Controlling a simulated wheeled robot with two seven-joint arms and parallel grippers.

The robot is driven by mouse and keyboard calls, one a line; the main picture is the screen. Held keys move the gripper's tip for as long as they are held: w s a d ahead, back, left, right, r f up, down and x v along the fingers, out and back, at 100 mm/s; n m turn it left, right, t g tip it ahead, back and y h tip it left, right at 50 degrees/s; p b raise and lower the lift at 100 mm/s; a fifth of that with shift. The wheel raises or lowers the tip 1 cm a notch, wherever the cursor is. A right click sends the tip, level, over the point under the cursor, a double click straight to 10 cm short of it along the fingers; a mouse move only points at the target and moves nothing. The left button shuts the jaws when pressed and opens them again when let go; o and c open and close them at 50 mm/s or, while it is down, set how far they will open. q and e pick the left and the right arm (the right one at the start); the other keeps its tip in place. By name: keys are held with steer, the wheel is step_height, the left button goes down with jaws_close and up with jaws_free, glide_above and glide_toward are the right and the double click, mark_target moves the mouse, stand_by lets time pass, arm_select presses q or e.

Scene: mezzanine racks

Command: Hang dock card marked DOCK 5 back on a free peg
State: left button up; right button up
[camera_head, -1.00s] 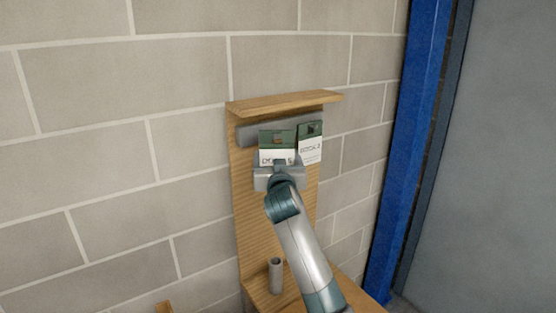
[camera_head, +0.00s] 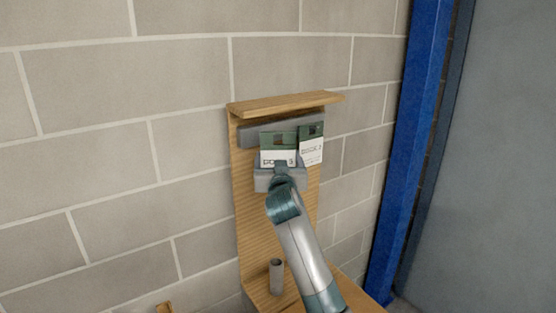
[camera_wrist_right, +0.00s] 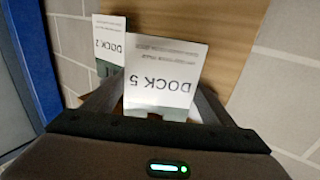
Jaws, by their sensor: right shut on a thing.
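The DOCK 5 card (camera_head: 279,151), white with a green top band, is in front of the grey rail (camera_head: 252,133) near the top of the wooden board (camera_head: 245,190). It also shows upside down in the right wrist view (camera_wrist_right: 160,75). My right gripper (camera_head: 280,165) is shut on this card. Whether the card touches a peg cannot be told; the pegs are hidden behind the cards. A second card, DOCK 2 (camera_head: 311,150), hangs just right of it and also shows in the right wrist view (camera_wrist_right: 108,45). My left gripper is not in view.
A wooden ledge (camera_head: 285,104) juts out above the rail. A grey cylinder (camera_head: 276,276) stands on the lower shelf. A block wall (camera_head: 110,170) is behind, and a blue post (camera_head: 405,150) stands to the right.

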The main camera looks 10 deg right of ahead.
steer(key=shift+w+a+b, duration=0.2)
steer(key=shift+w, duration=0.3)
steer(key=shift+w+a+b, duration=0.2)
steer(key=shift+w, duration=0.25)
steer(key=shift+w+a+f+b, duration=0.1)
steer(key=shift+w+a+b, duration=0.1)
steer(key=shift+w+b, duration=0.25)
steer(key=shift+w+a+f+b, duration=0.1)
steer(key=shift+w+a+b, duration=0.15)
steer(key=shift+w, duration=0.25)
stand_by(1.1)
steer(key=shift+r+b, duration=0.25)
steer(key=shift+b, duration=0.2)
stand_by(0.7)
steer(key=shift+a+r, duration=0.1)
steer(key=shift+r, duration=0.1)
stand_by(0.4)
steer(key=shift+w+a+f+b, duration=0.1)
steer(key=shift+f+b, duration=0.35)
steer(key=shift+b, duration=0.15)
